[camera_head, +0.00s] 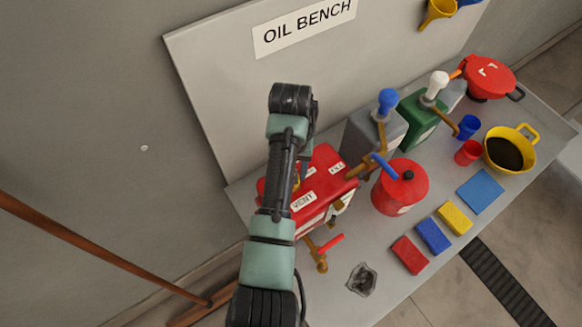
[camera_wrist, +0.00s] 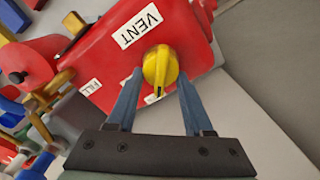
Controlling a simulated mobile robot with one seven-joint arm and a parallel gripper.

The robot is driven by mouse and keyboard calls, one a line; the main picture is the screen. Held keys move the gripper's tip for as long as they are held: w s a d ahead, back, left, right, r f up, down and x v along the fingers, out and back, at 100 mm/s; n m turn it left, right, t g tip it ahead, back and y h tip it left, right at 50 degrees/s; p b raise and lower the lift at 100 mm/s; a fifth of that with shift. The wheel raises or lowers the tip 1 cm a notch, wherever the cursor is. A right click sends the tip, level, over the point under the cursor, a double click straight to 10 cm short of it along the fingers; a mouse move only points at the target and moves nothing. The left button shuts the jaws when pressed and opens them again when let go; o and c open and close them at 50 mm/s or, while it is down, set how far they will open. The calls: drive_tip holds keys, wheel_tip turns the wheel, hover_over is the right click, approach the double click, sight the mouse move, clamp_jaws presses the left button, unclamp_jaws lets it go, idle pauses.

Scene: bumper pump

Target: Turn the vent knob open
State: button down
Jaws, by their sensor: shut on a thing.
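The yellow vent knob (camera_wrist: 160,66) sits on the red tank (camera_wrist: 100,80), beside the white VENT label (camera_wrist: 138,25). In the wrist view my gripper (camera_wrist: 160,75) has one blue finger on each side of the knob and is shut on it. A dark mark shows on the knob's near side. In the head view the red tank (camera_head: 328,180) stands at the left of the bench, with its VENT label (camera_head: 303,201). My arm crosses in front of it and hides most of the knob and my gripper's fingers.
Grey (camera_head: 362,140) and green (camera_head: 418,115) pumps and a red can (camera_head: 400,188) stand right of the tank. A brass tap with a red handle (camera_head: 330,243) is at its front. Sponges and a crumpled dark rag (camera_head: 362,280) lie in front. The OIL BENCH panel (camera_head: 220,100) rises behind.

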drive_tip(key=shift+c, duration=1.5)
unclamp_jaws()
drive_tip(key=shift+r, duration=0.15)
drive_tip(key=shift+w+r, duration=0.1)
drive_tip(key=shift+r, duration=0.2)
wheel_tip(320, 180, up, 12)
drive_tip(key=p, duration=0.5)
